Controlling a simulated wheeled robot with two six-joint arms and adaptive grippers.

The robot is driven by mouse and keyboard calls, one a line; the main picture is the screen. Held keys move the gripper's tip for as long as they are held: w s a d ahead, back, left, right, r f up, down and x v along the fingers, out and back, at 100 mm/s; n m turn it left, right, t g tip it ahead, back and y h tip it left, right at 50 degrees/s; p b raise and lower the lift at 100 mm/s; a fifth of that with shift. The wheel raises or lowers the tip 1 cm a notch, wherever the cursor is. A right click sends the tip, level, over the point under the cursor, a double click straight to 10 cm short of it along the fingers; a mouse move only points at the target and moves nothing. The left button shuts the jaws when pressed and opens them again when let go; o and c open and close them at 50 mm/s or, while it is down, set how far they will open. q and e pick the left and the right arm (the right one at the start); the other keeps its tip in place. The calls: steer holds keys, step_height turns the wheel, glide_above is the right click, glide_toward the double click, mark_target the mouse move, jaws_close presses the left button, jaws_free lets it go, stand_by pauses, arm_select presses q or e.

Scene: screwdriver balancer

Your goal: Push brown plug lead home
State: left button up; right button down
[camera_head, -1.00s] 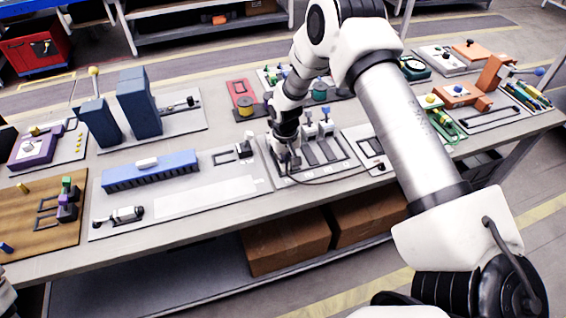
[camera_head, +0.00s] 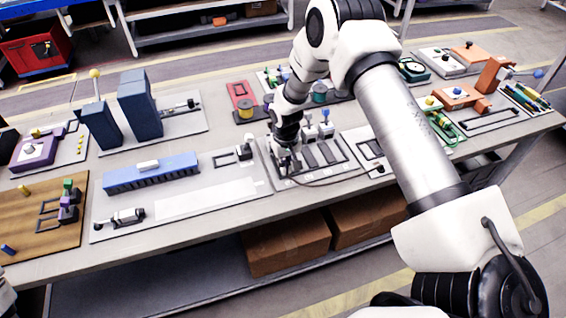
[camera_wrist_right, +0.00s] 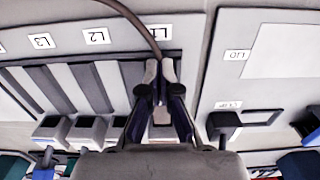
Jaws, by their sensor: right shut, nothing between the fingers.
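My right gripper (camera_head: 287,168) points down at the left lane of a plate with several dark slots (camera_head: 318,153). In the right wrist view its fingertips (camera_wrist_right: 159,72) are together with nothing between them, over the lane marked L1. A brown lead (camera_wrist_right: 142,22) runs from the top edge to the fingertips and passes behind them. In the head view the lead (camera_head: 330,182) curves away right along the plate's front. The brown lead's plug is hidden by the gripper. Two other plugs, one grey (camera_head: 308,130) and one with a blue top (camera_head: 326,125), stand at the far ends of the neighbouring lanes.
A plate with a black-knobbed part (camera_head: 244,153) lies just left of the slotted plate. A blue ribbed block (camera_head: 150,173) lies farther left. Another slotted plate (camera_head: 368,148) is to the right, partly behind my arm. A white strip (camera_head: 207,197) in front is bare.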

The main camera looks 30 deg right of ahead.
step_height(320, 180, up, 7)
steer(key=p, duration=0.5)
steer(key=shift+f, duration=0.1)
steer(key=c, duration=1.8)
jaws_free()
steer(key=shift+c, duration=0.2)
